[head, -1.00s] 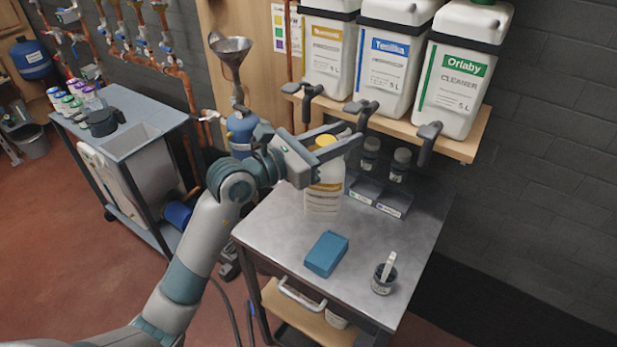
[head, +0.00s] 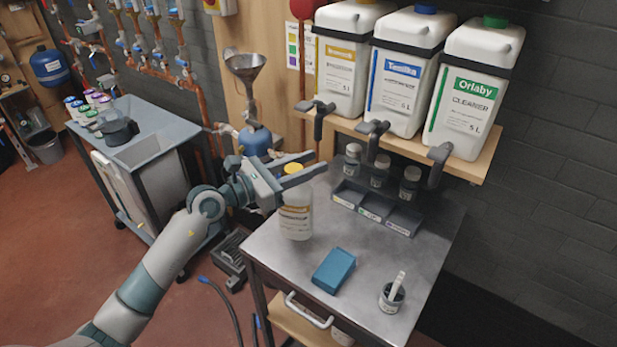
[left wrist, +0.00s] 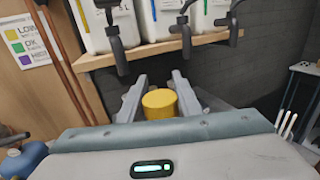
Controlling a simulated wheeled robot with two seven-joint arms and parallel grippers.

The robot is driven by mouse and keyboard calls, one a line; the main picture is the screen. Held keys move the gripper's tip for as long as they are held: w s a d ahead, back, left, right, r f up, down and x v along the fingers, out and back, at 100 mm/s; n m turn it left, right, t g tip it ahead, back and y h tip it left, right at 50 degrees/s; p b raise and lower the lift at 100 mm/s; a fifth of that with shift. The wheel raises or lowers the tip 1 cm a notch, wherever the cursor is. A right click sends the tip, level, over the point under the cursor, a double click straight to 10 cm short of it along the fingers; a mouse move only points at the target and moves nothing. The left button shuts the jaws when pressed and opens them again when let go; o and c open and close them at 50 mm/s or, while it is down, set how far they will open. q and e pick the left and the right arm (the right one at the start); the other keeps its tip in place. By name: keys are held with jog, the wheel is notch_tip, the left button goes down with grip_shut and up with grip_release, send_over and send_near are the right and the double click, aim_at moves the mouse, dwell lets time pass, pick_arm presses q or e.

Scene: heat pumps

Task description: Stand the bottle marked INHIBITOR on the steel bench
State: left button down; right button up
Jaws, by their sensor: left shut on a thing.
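A white bottle (head: 295,222) with a yellow cap and an orange-banded label is upright at the left side of the steel bench (head: 390,250). Its label's words are too small to read. My left gripper (head: 314,165) is shut on the bottle near its top, just below the cap, and hides part of its neck and shoulder. In the left wrist view the yellow cap (left wrist: 160,103) shows between the two fingers. The bottle's base appears at or just above the bench top; I cannot tell whether it touches. My right gripper is out of view.
A blue box (head: 333,270) and a dark cup (head: 391,298) with a white stick are on the bench. Large canisters with taps overhang from a wooden shelf (head: 405,142). The bench's middle has clear room.

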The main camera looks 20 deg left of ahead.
aim_at(295, 203)
pick_arm(q)
notch_tip(295, 203, down, 4)
jog(key=shift+r, duration=0.1)
dwell(0.4)
jog(key=c, duration=1.3)
grip_release()
jog(key=shift+f, duration=0.2)
jog(key=shift+r, duration=0.1)
